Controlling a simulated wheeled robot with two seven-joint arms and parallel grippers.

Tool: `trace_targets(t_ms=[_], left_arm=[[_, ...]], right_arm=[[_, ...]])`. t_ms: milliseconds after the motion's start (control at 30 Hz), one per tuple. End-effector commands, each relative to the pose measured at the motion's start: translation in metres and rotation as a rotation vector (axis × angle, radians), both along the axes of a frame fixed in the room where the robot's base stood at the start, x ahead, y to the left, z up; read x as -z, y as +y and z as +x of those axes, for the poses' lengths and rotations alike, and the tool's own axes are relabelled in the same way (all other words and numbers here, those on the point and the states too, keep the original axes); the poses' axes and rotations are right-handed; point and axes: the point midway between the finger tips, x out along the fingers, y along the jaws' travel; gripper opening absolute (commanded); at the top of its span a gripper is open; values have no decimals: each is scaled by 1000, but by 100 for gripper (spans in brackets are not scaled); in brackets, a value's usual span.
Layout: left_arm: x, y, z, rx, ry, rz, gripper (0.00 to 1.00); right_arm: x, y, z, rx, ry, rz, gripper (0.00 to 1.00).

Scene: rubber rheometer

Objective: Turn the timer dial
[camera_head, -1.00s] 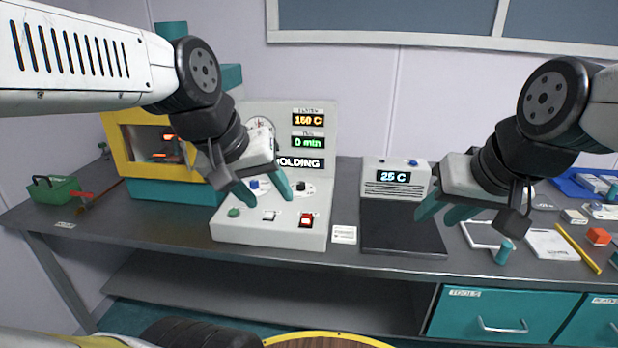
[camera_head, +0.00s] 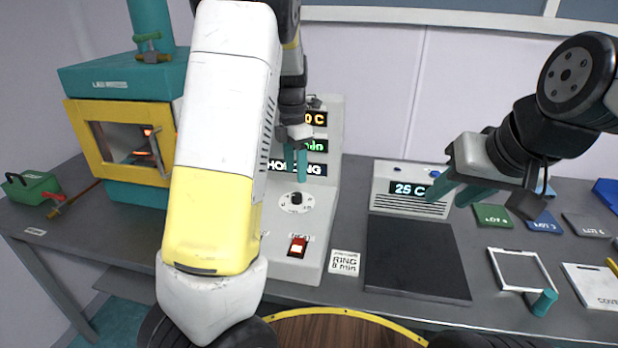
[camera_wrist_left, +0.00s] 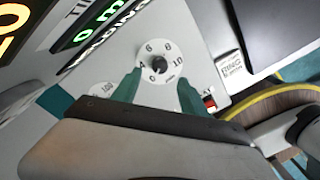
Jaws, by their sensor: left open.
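The timer dial (camera_head: 297,199) is a white numbered disc with a dark knob on the sloped front of the pale control console (camera_head: 318,230). The green display (camera_wrist_left: 95,30) reads 0 min. My right gripper (camera_head: 452,194) is open and empty in front of the 25 C unit.
A red switch (camera_head: 298,246) sits below the dial. A card (camera_head: 345,263) reading "RING 8 min" lies right of the console. A black plate (camera_head: 415,258) lies further right. The yellow-framed oven (camera_head: 85,145) stands at the left. My left arm hides the console's left part.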

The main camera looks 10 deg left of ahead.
Motion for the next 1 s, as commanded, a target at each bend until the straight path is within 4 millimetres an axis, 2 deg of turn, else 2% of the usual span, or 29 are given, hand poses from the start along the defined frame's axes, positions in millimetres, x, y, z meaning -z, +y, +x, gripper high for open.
trace_targets(t_ms=[500, 867, 1000], left_arm=[[70, -1, -2, -5, 3, 2, 51], [77, -2, -2, -5, 0, 2, 51], [77, -2, -2, -5, 0, 2, 28]], right_arm=[[0, 0, 0, 0, 0, 0, 36], [0, 0, 0, 0, 0, 0, 36], [0, 0, 0, 0, 0, 0, 36]])
